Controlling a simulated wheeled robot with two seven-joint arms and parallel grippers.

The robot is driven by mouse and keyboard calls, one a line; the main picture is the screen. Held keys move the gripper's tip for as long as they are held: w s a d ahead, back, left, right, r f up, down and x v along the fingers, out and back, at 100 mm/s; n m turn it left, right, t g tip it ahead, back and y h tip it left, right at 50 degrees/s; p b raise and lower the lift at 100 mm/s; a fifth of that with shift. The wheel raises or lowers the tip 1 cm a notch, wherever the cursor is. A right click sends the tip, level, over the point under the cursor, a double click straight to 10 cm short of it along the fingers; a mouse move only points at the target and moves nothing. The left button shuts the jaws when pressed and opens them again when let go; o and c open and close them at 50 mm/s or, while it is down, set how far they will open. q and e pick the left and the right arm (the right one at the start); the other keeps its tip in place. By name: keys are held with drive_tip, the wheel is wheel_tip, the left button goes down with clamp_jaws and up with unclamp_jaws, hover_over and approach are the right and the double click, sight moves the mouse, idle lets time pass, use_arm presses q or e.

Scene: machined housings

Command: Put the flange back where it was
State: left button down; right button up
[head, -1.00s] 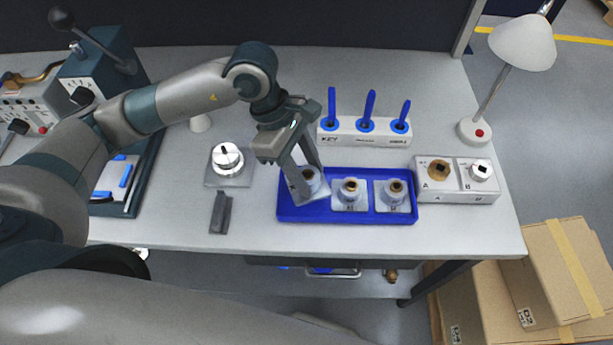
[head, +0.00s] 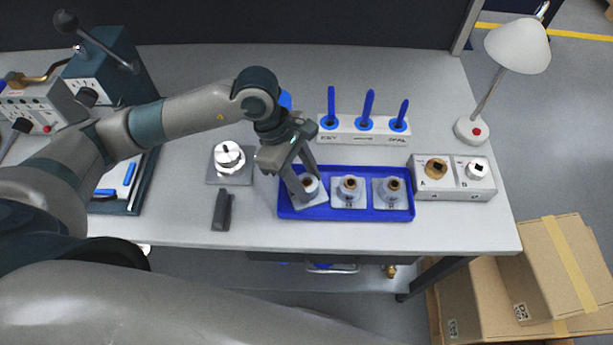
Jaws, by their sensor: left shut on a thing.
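The flange (head: 313,199), a pale square plate with a round copper-topped boss, is in the left place of the blue tray (head: 345,216). My left gripper (head: 305,184) is shut on its boss from above, with the fingers partly hiding it. The flange is at or just above the tray floor; I cannot tell whether it touches. Two similar flanges, a middle one (head: 350,199) and a right one (head: 393,200), sit upright in the same tray. My right gripper is not in view.
A white holder with blue-handled tools (head: 364,129) stands behind the tray. A two-place block (head: 453,190) is right of it. A silver round part on a grey plate (head: 230,165) and a dark block (head: 221,210) lie left. The front table strip is clear.

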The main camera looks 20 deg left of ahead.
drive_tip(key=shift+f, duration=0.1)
use_arm(q)
drive_tip(key=shift+f, duration=0.1)
drive_tip(key=c, duration=1.1)
unclamp_jaws()
drive_tip(key=shift+r, duration=0.25)
drive_tip(key=b+v, duration=0.4)
drive_tip(key=v, duration=0.7)
drive_tip(key=shift+a+r, duration=0.25)
drive_tip(key=shift+r, duration=0.1)
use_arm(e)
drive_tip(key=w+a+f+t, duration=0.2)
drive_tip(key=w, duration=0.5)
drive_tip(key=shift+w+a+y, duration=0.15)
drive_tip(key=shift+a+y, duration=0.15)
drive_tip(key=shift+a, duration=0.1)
